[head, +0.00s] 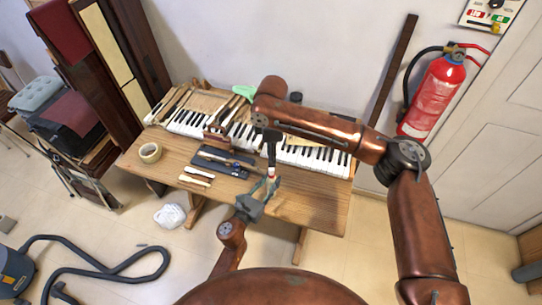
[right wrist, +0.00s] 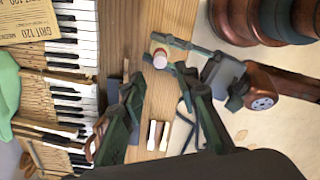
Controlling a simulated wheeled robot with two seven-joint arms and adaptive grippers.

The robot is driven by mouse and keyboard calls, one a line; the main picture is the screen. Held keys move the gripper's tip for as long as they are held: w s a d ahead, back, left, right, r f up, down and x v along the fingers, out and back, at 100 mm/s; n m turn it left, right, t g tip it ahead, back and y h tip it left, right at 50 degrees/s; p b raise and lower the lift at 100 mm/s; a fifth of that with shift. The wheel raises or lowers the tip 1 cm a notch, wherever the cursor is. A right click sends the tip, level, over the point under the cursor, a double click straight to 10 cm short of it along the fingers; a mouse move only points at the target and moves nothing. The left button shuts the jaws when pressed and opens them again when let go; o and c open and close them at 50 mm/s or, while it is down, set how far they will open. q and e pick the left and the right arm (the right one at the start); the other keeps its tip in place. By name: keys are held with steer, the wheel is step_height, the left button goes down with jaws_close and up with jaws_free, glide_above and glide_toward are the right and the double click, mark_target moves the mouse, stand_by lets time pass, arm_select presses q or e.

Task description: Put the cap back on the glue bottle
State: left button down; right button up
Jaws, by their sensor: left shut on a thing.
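A small white and red thing, which looks like the glue bottle (head: 271,172), is between my two grippers over the table's front edge. In the right wrist view the bottle (right wrist: 160,60) shows a round pale end with some red. My left gripper (head: 267,186) is shut on it; its fingers (right wrist: 170,50) reach it from the right in the wrist view. My right gripper (head: 270,160) points down just above the bottle. Its fingers (right wrist: 165,100) are spread wide, with nothing seen between their tips. I cannot make out the cap separately.
The wooden table (head: 315,205) holds a row of piano keys (head: 310,158), a dark tray (head: 222,163), two loose white-ended pieces (head: 195,177) and a tape roll (head: 149,152). A green cloth (head: 244,92) lies at the back. The table's right front is clear.

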steer(key=shift+f, duration=4)
steer(key=shift+c, duration=0.4)
jaws_close()
steer(key=shift+o, duration=1.1)
jaws_free()
step_height(320, 180, up, 12)
